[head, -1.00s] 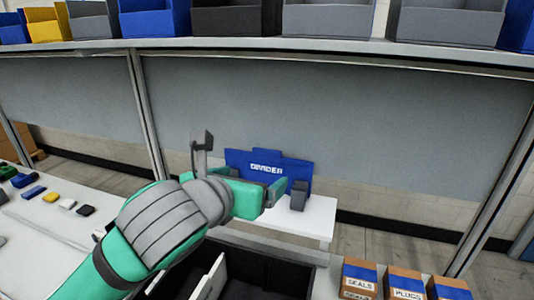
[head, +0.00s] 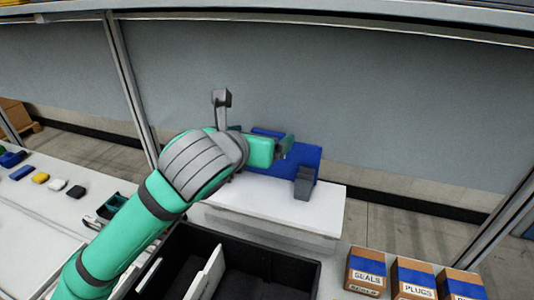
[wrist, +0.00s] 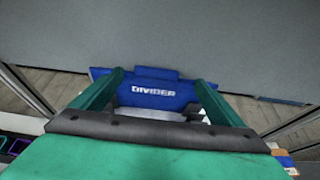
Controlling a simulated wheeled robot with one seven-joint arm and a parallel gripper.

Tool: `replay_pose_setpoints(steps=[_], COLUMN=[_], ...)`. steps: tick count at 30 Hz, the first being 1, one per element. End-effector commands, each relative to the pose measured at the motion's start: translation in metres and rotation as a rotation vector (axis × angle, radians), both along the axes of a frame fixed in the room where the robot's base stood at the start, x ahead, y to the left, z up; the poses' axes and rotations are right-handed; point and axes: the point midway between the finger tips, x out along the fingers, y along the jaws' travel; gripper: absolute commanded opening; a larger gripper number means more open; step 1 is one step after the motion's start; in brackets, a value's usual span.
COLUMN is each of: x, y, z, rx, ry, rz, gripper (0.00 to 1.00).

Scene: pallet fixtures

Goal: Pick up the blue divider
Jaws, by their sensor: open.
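The blue divider (head: 306,160) stands upright on a white stand at the back, partly hidden behind my gripper in the head view. In the wrist view the divider (wrist: 158,90) faces me, with its white "DIVIDER" lettering and a raised tab on its top edge. My gripper (head: 291,165) is in front of the divider in the head view. In the wrist view its two green fingers (wrist: 160,85) are spread apart with the divider's middle showing between them. They hold nothing, and I cannot tell whether they touch the divider.
The white stand (head: 318,214) bears the divider. A black bin (head: 309,268) with white partitions lies in front. Boxes labelled seals (head: 366,272) and plugs (head: 411,280) stand at right. Small coloured parts lie on the left table (head: 62,222). A grey panel (head: 400,100) rises behind.

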Motion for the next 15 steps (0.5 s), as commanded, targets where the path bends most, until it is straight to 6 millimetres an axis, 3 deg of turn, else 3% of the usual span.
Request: replay_pose_setpoints(steps=[15], x=[0.045], y=[-0.007], z=[-0.023], rx=[-0.001], ry=[-0.001], rz=[0.006], gripper=[0.92])
